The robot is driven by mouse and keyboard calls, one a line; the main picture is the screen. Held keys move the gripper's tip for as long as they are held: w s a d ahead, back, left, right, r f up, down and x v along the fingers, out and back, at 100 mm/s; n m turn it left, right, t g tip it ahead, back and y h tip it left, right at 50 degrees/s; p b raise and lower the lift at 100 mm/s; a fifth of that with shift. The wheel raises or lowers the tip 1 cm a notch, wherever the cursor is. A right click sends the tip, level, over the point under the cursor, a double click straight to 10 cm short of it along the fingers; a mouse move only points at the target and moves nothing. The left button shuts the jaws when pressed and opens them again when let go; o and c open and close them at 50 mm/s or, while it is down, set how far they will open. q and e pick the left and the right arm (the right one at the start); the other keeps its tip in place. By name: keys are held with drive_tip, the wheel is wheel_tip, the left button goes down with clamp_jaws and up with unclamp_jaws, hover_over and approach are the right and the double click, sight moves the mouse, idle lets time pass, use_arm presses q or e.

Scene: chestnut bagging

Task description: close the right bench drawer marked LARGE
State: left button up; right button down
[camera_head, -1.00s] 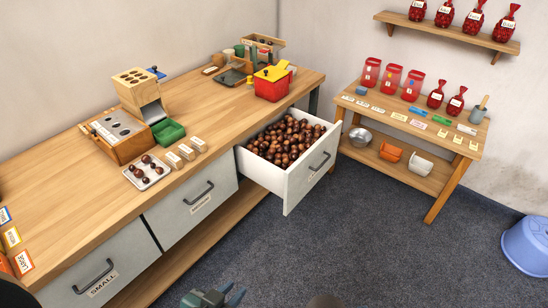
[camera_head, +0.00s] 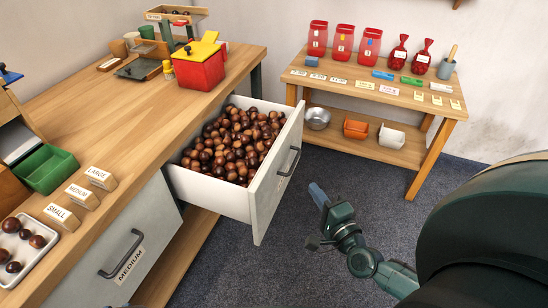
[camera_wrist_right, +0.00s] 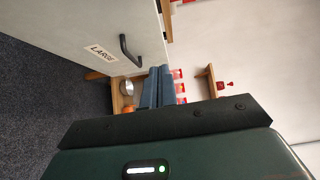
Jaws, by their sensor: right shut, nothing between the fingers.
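The right bench drawer (camera_head: 262,200) stands pulled out, full of brown chestnuts (camera_head: 232,145). Its pale front carries a dark bar handle (camera_head: 289,161). In the right wrist view the drawer front (camera_wrist_right: 85,25) shows the LARGE label (camera_wrist_right: 101,53) and the handle (camera_wrist_right: 130,50). My right gripper (camera_head: 318,194) is shut and empty, to the right of the drawer front and apart from it. Its blue fingers (camera_wrist_right: 155,88) also show in the right wrist view, close to the handle in the picture. My left gripper is out of view.
The MEDIUM drawer (camera_head: 120,245) beside it is shut. The bench top (camera_head: 130,130) holds a green tray (camera_head: 47,168), size blocks and a red box (camera_head: 200,70). A side table (camera_head: 435,105) with red bags stands behind. Open dark floor (camera_head: 290,250) lies before the drawer.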

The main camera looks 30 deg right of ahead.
approach(277, 154)
drive_tip(key=w+d, duration=0.3)
drive_tip(key=d, duration=0.1)
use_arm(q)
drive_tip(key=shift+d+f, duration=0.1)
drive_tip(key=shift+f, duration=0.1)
use_arm(e)
drive_tip(key=shift+w+a, duration=0.7)
drive_tip(key=shift+w, duration=0.15)
drive_tip(key=shift+w+a, duration=0.7)
drive_tip(key=shift+w, duration=0.2)
